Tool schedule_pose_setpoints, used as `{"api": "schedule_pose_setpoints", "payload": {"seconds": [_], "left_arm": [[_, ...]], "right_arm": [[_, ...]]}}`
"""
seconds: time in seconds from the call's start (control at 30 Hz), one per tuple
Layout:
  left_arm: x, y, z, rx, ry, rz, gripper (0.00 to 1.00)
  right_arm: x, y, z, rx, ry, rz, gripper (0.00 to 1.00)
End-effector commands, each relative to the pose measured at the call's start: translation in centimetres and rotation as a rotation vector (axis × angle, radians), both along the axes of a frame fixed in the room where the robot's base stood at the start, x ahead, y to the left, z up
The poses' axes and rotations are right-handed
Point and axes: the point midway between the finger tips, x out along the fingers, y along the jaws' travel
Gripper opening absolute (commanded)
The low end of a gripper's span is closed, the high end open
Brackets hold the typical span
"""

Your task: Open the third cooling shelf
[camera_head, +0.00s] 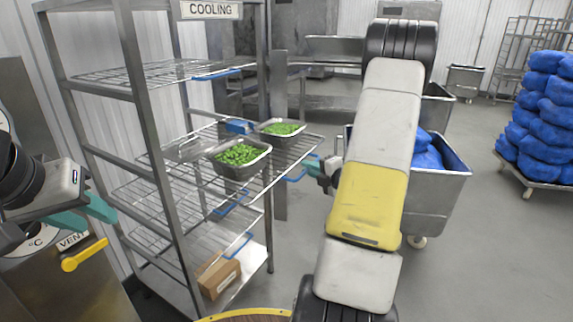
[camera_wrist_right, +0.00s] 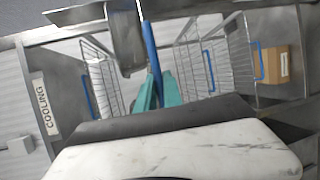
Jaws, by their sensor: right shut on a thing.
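The cooling rack (camera_head: 153,130) is a tall metal frame with wire shelves, several with blue handles. One shelf (camera_head: 290,150) below the top one sticks out to the right. It carries two metal pans of green food, a nearer pan (camera_head: 240,171) and a farther pan (camera_head: 281,137). My right gripper (camera_head: 314,166) is at that shelf's outer end, shut on its blue handle (camera_head: 297,175). The right wrist view shows the teal fingers (camera_wrist_right: 158,92) around the blue handle (camera_wrist_right: 151,48). My left gripper (camera_head: 96,213) is open and empty, left of the rack.
Lower shelves with blue handles (camera_head: 238,247) sit inside the rack. A cardboard box (camera_head: 218,277) is at the bottom. A metal cart (camera_head: 440,190) with blue bags stands behind my right arm. A stack of blue bags (camera_head: 545,125) is far right. Open floor lies at right.

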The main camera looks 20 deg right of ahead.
Motion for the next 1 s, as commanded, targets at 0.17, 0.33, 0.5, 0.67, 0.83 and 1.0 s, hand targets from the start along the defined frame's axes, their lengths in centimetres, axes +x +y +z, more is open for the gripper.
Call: {"api": "schedule_pose_setpoints", "payload": {"seconds": [0.17,0.33,0.5,0.67,0.83,1.0], "left_arm": [[0.0,0.0,0.0,0.000,0.000,0.000,0.36],[0.0,0.0,0.0,0.000,0.000,0.000,0.36],[0.0,0.0,0.0,0.000,0.000,0.000,0.36],[0.0,0.0,0.0,0.000,0.000,0.000,0.36],[0.0,0.0,0.0,0.000,0.000,0.000,0.36],[0.0,0.0,0.0,0.000,0.000,0.000,0.36]], "right_arm": [[0.0,0.1,-0.1,0.000,0.003,0.002,0.00],[0.0,0.1,-0.1,0.001,0.002,0.001,0.33],[0.0,0.0,0.0,0.000,0.001,0.000,0.33],[-0.5,-0.2,0.1,-0.001,0.001,-0.002,0.33],[-2.9,-0.9,0.5,0.000,0.002,-0.004,0.33],[-5.6,-1.6,1.0,0.000,0.002,-0.003,0.33]]}}
